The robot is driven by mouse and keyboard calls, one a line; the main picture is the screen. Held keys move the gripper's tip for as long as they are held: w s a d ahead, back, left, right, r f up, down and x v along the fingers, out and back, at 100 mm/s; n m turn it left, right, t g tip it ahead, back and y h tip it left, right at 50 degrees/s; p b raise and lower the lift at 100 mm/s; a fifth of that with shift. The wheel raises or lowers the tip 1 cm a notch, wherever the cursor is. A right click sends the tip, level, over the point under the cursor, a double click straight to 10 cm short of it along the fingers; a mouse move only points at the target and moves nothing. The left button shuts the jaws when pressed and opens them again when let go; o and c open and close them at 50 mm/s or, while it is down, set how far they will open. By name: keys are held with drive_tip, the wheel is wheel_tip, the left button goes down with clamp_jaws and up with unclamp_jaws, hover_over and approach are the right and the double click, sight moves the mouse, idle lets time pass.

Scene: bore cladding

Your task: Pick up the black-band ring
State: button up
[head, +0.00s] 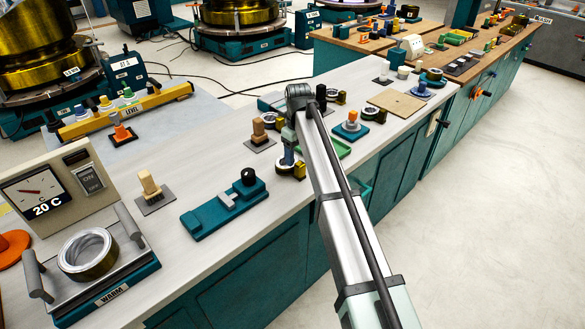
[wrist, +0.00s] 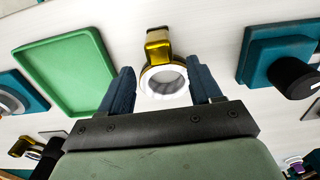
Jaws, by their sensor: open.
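My gripper (wrist: 163,85) is open and empty, pointing down over the bench. In the wrist view a ring with a pale face and a gold block (wrist: 158,42) on its far side lies between and beyond my fingertips. In the head view that ring (head: 286,170) sits near the bench's front edge, just below my gripper (head: 288,155), which partly hides it. I cannot tell its band colour. Other gold-and-dark rings lie further back: one ring (head: 271,120) left of my arm, one ring (head: 373,114) to the right. Which one has the black band is unclear.
A green tray (wrist: 68,72) lies left in the wrist view. A teal fixture with a black knob (wrist: 290,75) stands at the right; it also shows in the head view (head: 222,207). Wooden pegs on plates (head: 150,187) and a warmer (head: 105,285) stand further left.

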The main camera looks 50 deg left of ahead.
sight(298, 162)
drive_tip(key=shift+d+f, duration=0.15)
drive_tip(key=shift+f, duration=2.6)
drive_tip(key=shift+c, duration=0.3)
clamp_jaws()
